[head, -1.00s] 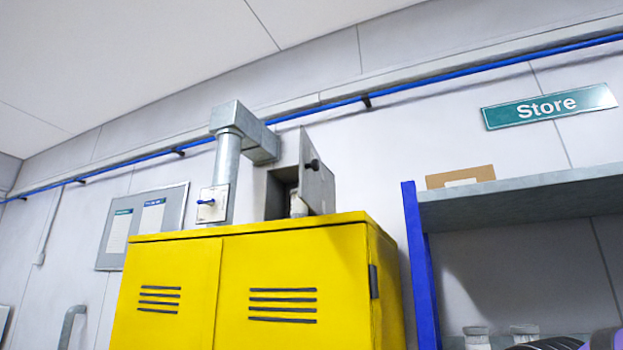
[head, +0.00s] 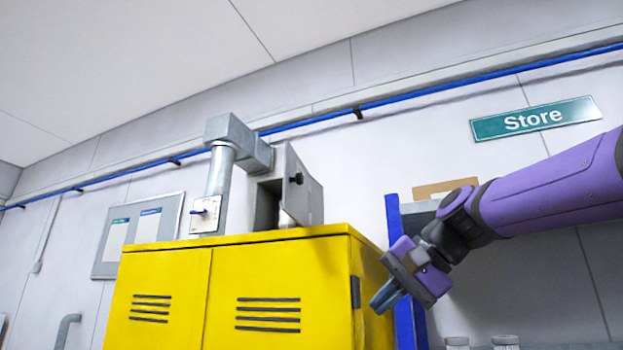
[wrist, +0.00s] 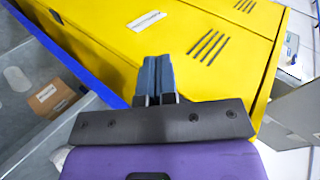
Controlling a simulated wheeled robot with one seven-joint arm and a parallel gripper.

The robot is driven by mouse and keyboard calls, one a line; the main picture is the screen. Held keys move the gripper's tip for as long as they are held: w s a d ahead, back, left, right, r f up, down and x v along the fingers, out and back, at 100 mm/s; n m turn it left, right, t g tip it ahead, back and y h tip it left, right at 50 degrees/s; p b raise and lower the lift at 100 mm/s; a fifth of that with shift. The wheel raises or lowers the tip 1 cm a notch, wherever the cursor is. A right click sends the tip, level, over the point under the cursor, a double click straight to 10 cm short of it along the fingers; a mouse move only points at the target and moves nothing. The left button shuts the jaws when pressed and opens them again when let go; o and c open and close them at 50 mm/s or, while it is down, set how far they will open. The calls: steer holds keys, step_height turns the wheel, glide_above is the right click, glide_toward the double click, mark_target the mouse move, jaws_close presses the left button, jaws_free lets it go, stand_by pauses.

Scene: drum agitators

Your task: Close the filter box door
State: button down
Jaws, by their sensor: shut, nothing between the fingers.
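The filter box (head: 267,207) is a grey metal box on top of the yellow cabinet, joined to the duct behind it. Its door (head: 303,188) stands open on the right side of the dark opening, with a black knob (head: 297,178) on it. Something pale shows low in the opening, partly hidden by the door. My gripper (head: 382,302) is shut and empty, beside the cabinet's upper right side, lower than the door and to its right. In the wrist view its blue fingers (wrist: 158,75) are together in front of the yellow cabinet. The filter box is not clearly seen there.
The yellow cabinet (head: 275,270) has slotted doors. A shelf unit with a blue post (head: 393,215) stands close to its right, near my gripper, with a cardboard box (wrist: 50,97) on it. A switch plate (head: 205,214) is left of the filter box. Space above the cabinet's right end is clear.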

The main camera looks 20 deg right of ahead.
steer(key=w+d+r+m+t+y, duration=0.1)
steer(key=w+r+y, duration=0.15)
steer(key=r, duration=0.55)
steer(key=w+d+r+m+t+y, duration=0.1)
steer(key=w+d+r+t+y, duration=0.15)
steer(key=r, duration=0.65)
steer(key=y, duration=0.2)
glide_toward(301, 177)
steer(key=shift+n, duration=0.4)
steer(key=x, duration=0.7)
steer(key=shift+w+a, duration=0.1)
steer(key=shift+w, duration=0.2)
steer(key=shift+a, duration=0.15)
